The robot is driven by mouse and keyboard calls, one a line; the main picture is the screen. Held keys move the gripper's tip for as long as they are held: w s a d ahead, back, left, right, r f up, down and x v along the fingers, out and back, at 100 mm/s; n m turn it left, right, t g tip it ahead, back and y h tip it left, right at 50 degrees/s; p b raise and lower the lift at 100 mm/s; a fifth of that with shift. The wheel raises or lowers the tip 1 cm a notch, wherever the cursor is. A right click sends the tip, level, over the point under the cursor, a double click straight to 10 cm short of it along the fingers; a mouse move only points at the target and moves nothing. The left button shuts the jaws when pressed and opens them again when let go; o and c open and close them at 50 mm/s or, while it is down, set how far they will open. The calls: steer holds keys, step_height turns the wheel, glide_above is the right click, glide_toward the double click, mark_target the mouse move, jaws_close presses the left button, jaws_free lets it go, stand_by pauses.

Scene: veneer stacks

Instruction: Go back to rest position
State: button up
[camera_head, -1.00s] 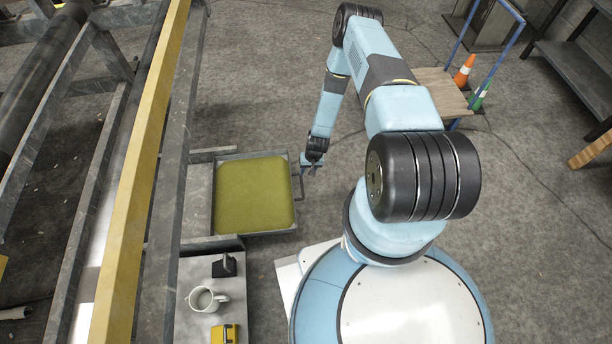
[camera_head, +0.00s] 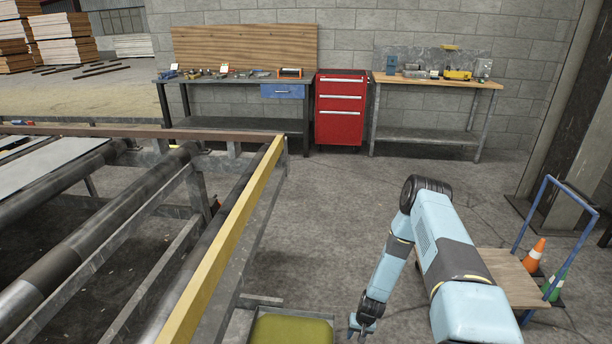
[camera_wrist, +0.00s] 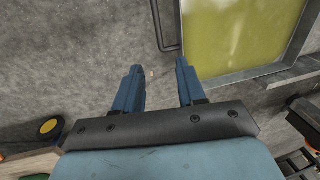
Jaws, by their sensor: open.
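My gripper (camera_head: 362,326) hangs at the end of my light blue arm near the bottom of the head view, just right of a tray with a yellow-green surface (camera_head: 290,331). In the wrist view my gripper (camera_wrist: 158,80) has its two blue fingers apart with only grey floor between them. The tray's metal rim and handle (camera_wrist: 164,30) lie beyond the fingers, to the right. Nothing is held.
A roller conveyor with a yellow rail (camera_head: 228,245) runs along the left. A wooden cart (camera_head: 505,277) with blue handle, an orange cone (camera_head: 535,254) and a green cone (camera_head: 556,284) stand right. Workbenches and a red tool cabinet (camera_head: 340,108) line the back wall. Open floor lies between.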

steer(key=w+d+r+t, duration=0.1)
steer(key=w+r, duration=0.3)
steer(key=r, duration=0.9)
steer(key=w+d+r+n, duration=0.1)
steer(key=w+r, duration=0.3)
steer(key=r, duration=0.8)
steer(key=w+d+r+t, duration=0.1)
steer(key=w+r, duration=0.3)
steer(key=r, duration=0.9)
step_height(320, 180, up, 14)
steer(key=s+h, duration=0.1)
steer(key=s, duration=0.1)
steer(key=s+r+t, duration=0.1)
steer(key=s+r, duration=0.6)
steer(key=r, duration=0.4)
steer(key=s+r+t, duration=0.1)
steer(key=s+r, duration=0.7)
steer(key=r, duration=0.4)
steer(key=s+r, duration=0.4)
steer(key=s, duration=0.6)
steer(key=s+r+t+h, duration=0.1)
steer(key=s+r, duration=0.3)
steer(key=s, duration=0.7)
steer(key=shift+a, duration=0.35)
steer(key=shift+r, duration=0.1)
